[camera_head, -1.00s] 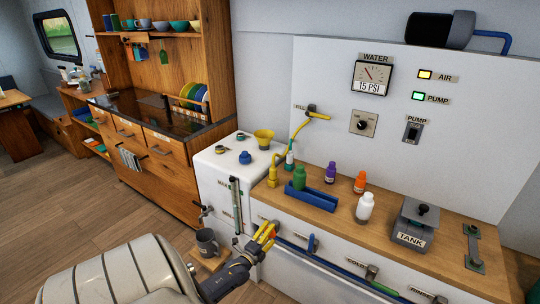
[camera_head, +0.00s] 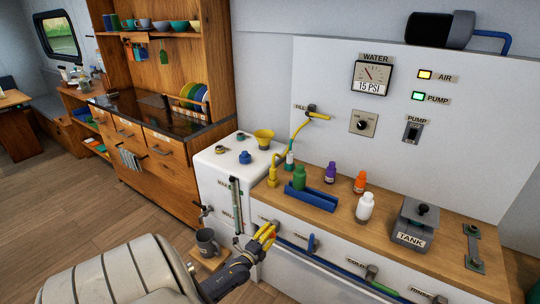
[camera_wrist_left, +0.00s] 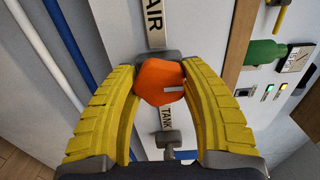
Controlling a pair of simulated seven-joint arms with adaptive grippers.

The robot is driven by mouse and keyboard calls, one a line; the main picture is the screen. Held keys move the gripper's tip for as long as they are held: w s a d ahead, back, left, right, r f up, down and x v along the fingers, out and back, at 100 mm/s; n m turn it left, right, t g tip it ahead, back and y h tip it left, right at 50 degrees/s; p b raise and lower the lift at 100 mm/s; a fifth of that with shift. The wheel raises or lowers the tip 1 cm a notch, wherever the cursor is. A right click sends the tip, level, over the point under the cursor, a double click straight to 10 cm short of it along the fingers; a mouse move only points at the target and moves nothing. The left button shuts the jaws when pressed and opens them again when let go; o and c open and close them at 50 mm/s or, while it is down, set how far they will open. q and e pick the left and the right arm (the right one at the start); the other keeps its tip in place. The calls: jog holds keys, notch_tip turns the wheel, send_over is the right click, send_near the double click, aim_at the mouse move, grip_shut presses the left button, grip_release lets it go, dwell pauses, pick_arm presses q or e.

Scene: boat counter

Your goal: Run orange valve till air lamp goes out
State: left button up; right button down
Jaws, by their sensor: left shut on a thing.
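My left gripper (camera_head: 266,232) is at the front of the counter, low beside the white cabinet. In the left wrist view its yellow fingers (camera_wrist_left: 160,78) are closed on both sides of the orange valve knob (camera_wrist_left: 160,82), beside the AIR label (camera_wrist_left: 154,22). In the head view the fingers largely hide the knob. The air lamp (camera_head: 425,74) on the wall panel glows amber. The pump lamp (camera_head: 418,96) below it glows green. The water gauge (camera_head: 373,74) carries a 15 PSI label. My right gripper is not in view.
A row of pipes and other valves, including a blue handle (camera_head: 312,243), runs right along the counter front. A grey mug (camera_head: 207,242) stands low to the left.

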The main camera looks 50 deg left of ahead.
pick_arm(q)
jog(key=shift+n, duration=0.3)
jog(key=n, duration=0.5)
jog(key=shift+n, duration=0.3)
jog(key=n, duration=1.2)
jog(key=shift+n, duration=0.3)
jog(key=n, duration=0.5)
jog(key=shift+n, duration=0.7)
jog(key=o, duration=1.3)
